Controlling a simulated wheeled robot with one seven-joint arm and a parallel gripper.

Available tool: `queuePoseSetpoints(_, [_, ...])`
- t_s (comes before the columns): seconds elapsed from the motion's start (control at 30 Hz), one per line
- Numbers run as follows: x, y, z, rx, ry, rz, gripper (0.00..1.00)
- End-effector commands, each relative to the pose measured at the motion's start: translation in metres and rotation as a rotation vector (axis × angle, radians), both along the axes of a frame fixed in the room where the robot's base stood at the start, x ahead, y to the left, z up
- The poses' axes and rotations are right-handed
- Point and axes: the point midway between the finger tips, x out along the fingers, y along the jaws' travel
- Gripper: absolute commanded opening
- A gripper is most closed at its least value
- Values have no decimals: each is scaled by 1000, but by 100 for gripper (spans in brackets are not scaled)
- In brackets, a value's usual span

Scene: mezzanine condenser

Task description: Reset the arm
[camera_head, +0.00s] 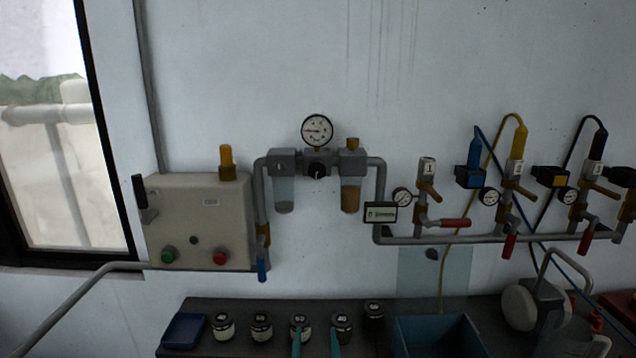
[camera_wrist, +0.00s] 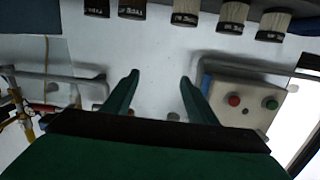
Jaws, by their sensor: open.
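My gripper (camera_head: 316,336) shows at the bottom middle of the head view as two thin teal fingertips in front of the row of jars. In the wrist view my gripper (camera_wrist: 159,78) has its two green fingers spread apart, with only pale wall seen between them. It is open and holds nothing. Most of my arm is out of the head view. The wrist view looks upside down, with the jars (camera_wrist: 185,8) along its top edge.
Several jars (camera_head: 222,327) stand on a dark bench with a blue tray (camera_head: 184,331) and a blue bin (camera_head: 436,336). On the wall are a control box (camera_head: 190,205), a pressure gauge (camera_head: 317,130) and valved piping (camera_head: 480,239).

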Motion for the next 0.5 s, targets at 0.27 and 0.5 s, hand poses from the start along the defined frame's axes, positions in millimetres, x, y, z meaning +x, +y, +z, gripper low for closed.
queuePoseSetpoints(0.27, [-67, 0, -81, 5, 35, -4, 52])
queuePoseSetpoints(0.5, [-133, -1, -131, 6, 57, -9, 52])
